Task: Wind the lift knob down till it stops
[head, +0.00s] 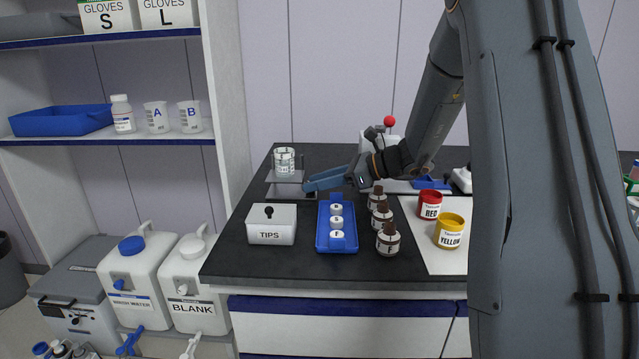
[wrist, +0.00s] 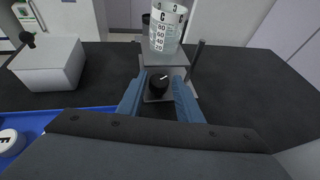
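The lift knob (wrist: 158,83) is round and black with a short white mark on top. It sits on the front of a small lift stage (wrist: 180,61) with a grey plate and upright dark posts. A clear graduated beaker marked C (wrist: 164,28) stands on the plate; it also shows in the head view (head: 284,161). My gripper (wrist: 159,77) has its blue fingers on either side of the knob, with narrow gaps visible, so it looks open around it. In the head view my gripper (head: 308,187) is at the stage's right front, where the knob is mostly hidden.
A white TIPS box (head: 271,225) and a blue tray (head: 336,243) with white-capped vials stand in front of the stage. Brown bottles (head: 388,240) stand to the right, then RED (head: 429,205) and YELLOW (head: 449,232) jars on a white mat. Black bench (head: 235,262) is bare at front left.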

